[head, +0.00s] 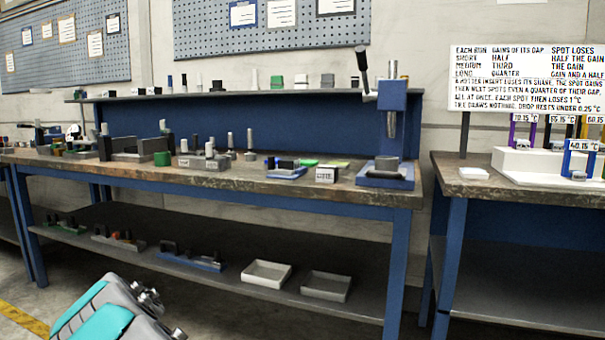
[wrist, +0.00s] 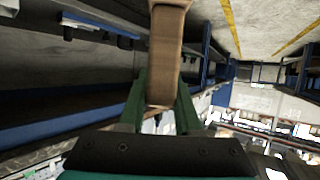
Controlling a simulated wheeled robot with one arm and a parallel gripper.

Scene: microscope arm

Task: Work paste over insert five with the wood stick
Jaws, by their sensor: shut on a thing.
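My gripper (wrist: 160,115) shows in the wrist view, with its green fingers shut on a pale brown wood stick (wrist: 166,50). The stick runs from between the fingers up past the top edge of the picture, so its far end is out of view. In the head view the stick and the fingers do not show. On the right bench (head: 445,162), coloured stands carry temperature labels, among them a blue stand (head: 567,160) reading 40.15 °C. I cannot tell which is insert five, and no paste can be made out.
A long workbench (head: 330,186) holds several fixtures and a blue press (head: 392,105) at its right end. A sign (head: 525,78) with rules stands behind the right bench. The floor in front looks clear.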

